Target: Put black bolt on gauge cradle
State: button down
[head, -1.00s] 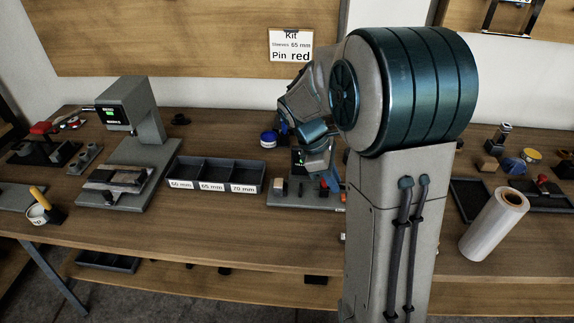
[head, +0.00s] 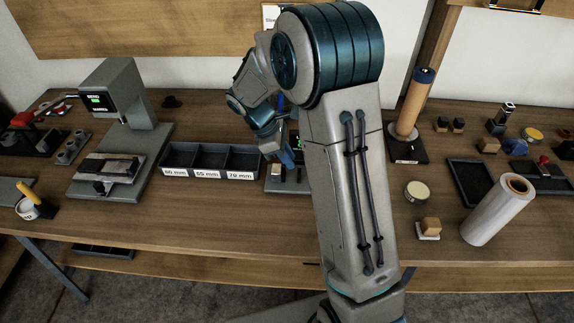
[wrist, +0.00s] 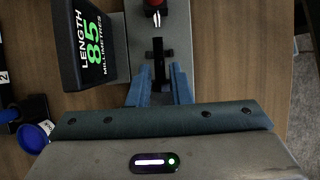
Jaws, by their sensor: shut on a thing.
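My gripper (wrist: 160,92) is shut on the black bolt (wrist: 158,68), a dark slim bar between the blue fingers in the wrist view. The bolt points away from the fingers, over the black gauge cradle (wrist: 168,53). Whether it touches the cradle is unclear. The gauge's display (wrist: 88,42) reads length 85 millimetres. A red part (wrist: 155,4) sits beyond the cradle on the grey gauge base (wrist: 118,75). In the head view my gripper (head: 287,154) is low over the gauge base (head: 284,185), and my arm hides much of the gauge. The bolt cannot be made out there.
A tray labelled 60, 65 and 70 mm (head: 200,174) stands left of the gauge, with a grey press (head: 118,95) farther left. Right of my arm are a tan post (head: 412,105), a round tin (head: 417,192) and a clear roll (head: 490,215). A blue cap (wrist: 33,137) lies near the gauge.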

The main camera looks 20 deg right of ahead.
jog(key=shift+f, duration=2)
jog(key=shift+f, duration=0.1)
jog(key=c, duration=1.3)
grip_release()
jog(key=shift+f, duration=0.1)
jog(key=v, duration=1.2)
jog(key=s+d+r+m+t+y, duration=0.1)
jog(key=s+m, duration=0.4)
jog(key=s, duration=0.2)
jog(key=s+d+r+m+t+y, duration=0.2)
jog(key=s+m, duration=0.2)
jog(key=s, duration=0.3)
jog(key=s+d+r+m+t+y, duration=0.1)
jog(key=s+d+r+m+y, duration=0.1)
jog(key=s+m, duration=0.3)
jog(key=shift+s+r+m, duration=0.15)
jog(key=shift+s+m, duration=0.15)
jog(key=shift+s, duration=1.25)
